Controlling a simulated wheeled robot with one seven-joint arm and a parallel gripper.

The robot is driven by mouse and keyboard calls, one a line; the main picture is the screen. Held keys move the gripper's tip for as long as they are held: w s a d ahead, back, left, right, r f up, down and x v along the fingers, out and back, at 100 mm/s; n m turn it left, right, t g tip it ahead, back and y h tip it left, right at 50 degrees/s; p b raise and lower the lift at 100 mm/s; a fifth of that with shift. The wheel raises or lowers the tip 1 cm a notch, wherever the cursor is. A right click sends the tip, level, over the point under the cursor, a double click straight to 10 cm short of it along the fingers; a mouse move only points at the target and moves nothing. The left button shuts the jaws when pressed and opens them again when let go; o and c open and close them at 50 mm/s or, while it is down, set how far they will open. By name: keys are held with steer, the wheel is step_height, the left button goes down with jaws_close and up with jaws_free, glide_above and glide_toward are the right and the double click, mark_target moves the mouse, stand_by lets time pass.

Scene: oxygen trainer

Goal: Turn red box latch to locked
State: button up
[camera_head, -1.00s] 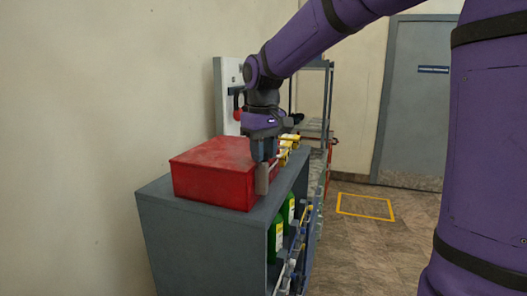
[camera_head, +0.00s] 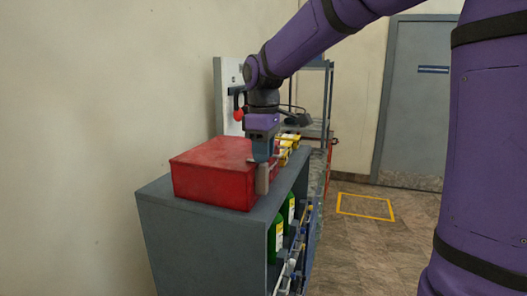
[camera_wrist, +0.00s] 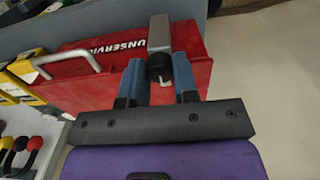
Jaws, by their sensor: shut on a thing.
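The red box (camera_head: 215,172) sits on top of the grey cabinet in the head view. In the wrist view its red surface (camera_wrist: 100,85) carries white lettering that begins "UNSERVIC". The latch (camera_wrist: 159,35) is a grey metal bar with a dark round hub, at the box's front side; it also shows in the head view (camera_head: 262,180). My gripper (camera_wrist: 160,72) points down at the latch and is shut on it, one blue finger on each side. The gripper also shows in the head view (camera_head: 262,162). The locked or unlocked marking cannot be read.
A metal handle (camera_wrist: 68,60) sticks out beside the latch. The grey cabinet (camera_head: 200,225) holds green bottles (camera_head: 276,240) on its open side. Yellow items (camera_head: 288,143) stand behind the box. The floor to the right is clear around a yellow marked square (camera_head: 365,207).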

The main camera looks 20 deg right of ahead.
stand_by(0.4)
steer(key=o, duration=0.9)
steer(key=shift+r, duration=0.1)
step_height(320, 180, up, 11)
steer(key=shift+f, duration=0.15)
steer(key=s+d+f+m+t, duration=0.1)
steer(key=s+f+m, duration=0.2)
steer(key=s, duration=0.5)
steer(key=s+d+f+m+t, duration=0.1)
steer(key=s+f+m+t, duration=0.1)
steer(key=s, duration=0.6)
steer(key=s+d+f+m+t, duration=0.1)
steer(key=s+f+m, duration=0.3)
steer(key=s, duration=0.4)
steer(key=shift+s+d+f+t, duration=0.1)
steer(key=shift+s+f+t, duration=0.05)
steer(key=shift+f+t, duration=0.2)
steer(key=shift+s+d+f+t, duration=0.1)
steer(key=shift+f+t, duration=0.15)
steer(key=shift+f, duration=0.2)
